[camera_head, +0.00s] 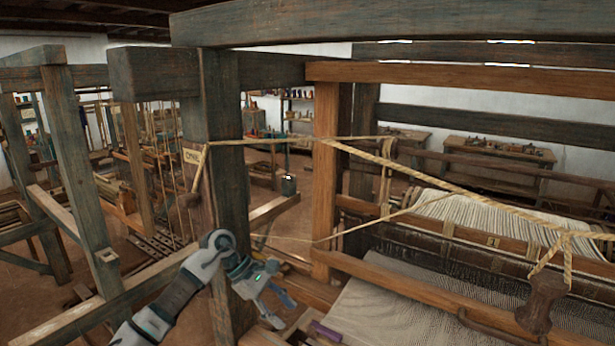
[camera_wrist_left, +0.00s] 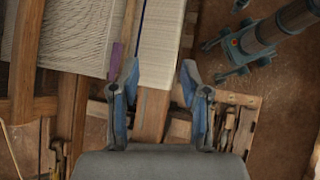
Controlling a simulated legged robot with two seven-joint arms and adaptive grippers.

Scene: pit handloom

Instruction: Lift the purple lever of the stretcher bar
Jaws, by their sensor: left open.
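The purple lever (camera_head: 325,332) shows at the bottom of the head view, beside the left edge of the grey woven cloth (camera_head: 385,315). In the left wrist view the purple lever (camera_wrist_left: 115,59) stands just beyond the tip of the left-hand finger; I cannot tell whether they touch. My left gripper (camera_head: 281,309) is open and empty, left of the lever in the head view, and its spread fingers show in the wrist view (camera_wrist_left: 160,80). My right gripper (camera_wrist_left: 212,61) appears at upper right there, fingers apart and empty. The stretcher bar cannot be clearly made out.
A dark wooden post (camera_head: 228,190) stands right behind my left gripper. An orange-brown post (camera_head: 326,170) and a loom beam (camera_head: 420,300) stand to the right. Ropes (camera_head: 440,185) cross above the cloth. A wooden box with tools (camera_wrist_left: 230,120) lies below right in the wrist view.

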